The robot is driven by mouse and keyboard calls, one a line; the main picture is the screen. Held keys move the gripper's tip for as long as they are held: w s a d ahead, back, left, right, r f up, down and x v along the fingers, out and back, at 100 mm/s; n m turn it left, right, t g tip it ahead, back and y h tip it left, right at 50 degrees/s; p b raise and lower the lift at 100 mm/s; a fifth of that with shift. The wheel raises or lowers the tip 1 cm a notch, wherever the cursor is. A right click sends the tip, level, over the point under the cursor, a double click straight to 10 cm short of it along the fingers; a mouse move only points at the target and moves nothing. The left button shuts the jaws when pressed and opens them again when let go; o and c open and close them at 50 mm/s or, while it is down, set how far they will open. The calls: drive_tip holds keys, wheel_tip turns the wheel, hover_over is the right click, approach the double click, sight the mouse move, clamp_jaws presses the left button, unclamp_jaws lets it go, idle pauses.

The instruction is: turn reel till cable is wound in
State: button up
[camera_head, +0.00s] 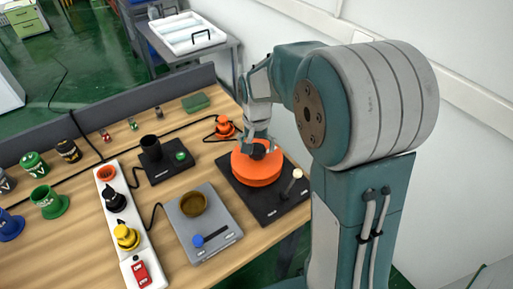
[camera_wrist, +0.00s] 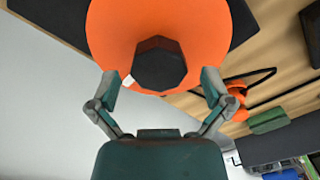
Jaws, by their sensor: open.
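The orange reel (camera_head: 256,168) sits on a black base plate (camera_head: 265,204) at the right end of the wooden table. It fills the top of the wrist view (camera_wrist: 115,40), with its dark faceted hub (camera_wrist: 159,65) at the centre. My gripper (camera_head: 258,142) is above the reel. In the wrist view its two fingers (camera_wrist: 160,80) are spread wide on either side of the hub, with nothing between them that they clearly touch. A black cable (camera_head: 205,136) runs beside a small orange plug piece (camera_head: 225,127) near the reel. Whether it joins the reel is hidden.
A light-knobbed lever (camera_head: 296,174) stands on the base plate right of the reel. A green block (camera_head: 195,102) lies behind. A wall is right.

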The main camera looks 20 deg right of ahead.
drive_tip(key=shift+f, duration=0.55)
drive_tip(key=c, duration=1.2)
drive_tip(key=shift+c, duration=0.2)
